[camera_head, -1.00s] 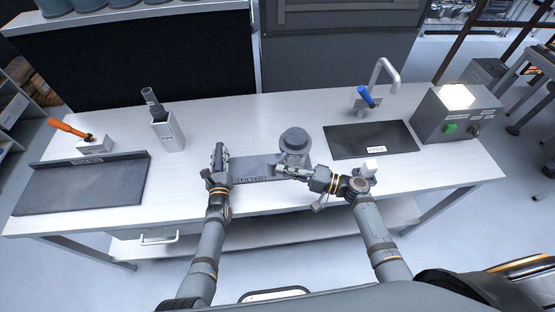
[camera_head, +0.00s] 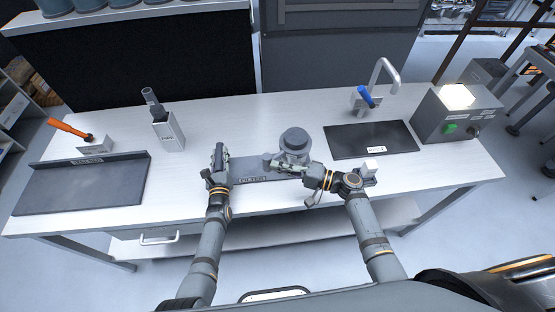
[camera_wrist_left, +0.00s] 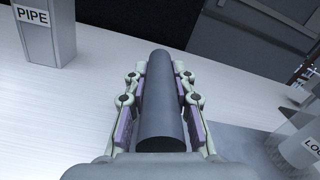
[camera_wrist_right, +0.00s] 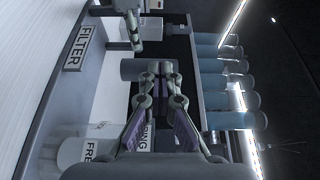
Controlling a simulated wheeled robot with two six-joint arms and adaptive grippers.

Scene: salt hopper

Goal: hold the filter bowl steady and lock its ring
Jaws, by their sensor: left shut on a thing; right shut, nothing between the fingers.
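The filter bowl (camera_head: 294,146), a round grey body with a darker cap, stands on the grey plate labelled FILTER (camera_head: 248,180). My left gripper (camera_head: 219,155) is shut on a dark upright cylinder (camera_wrist_left: 162,105) at the plate's left end. My right gripper (camera_head: 275,165) is shut and empty, in front of the bowl and pointing left.
A dark mat (camera_head: 370,140) and a blue-handled tap (camera_head: 366,97) are to the right, with a grey box (camera_head: 455,115) beyond. A PIPE holder (camera_head: 168,132) and a dark tray (camera_head: 82,183) with an orange-handled tool (camera_head: 68,128) behind it are left. The back middle is clear.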

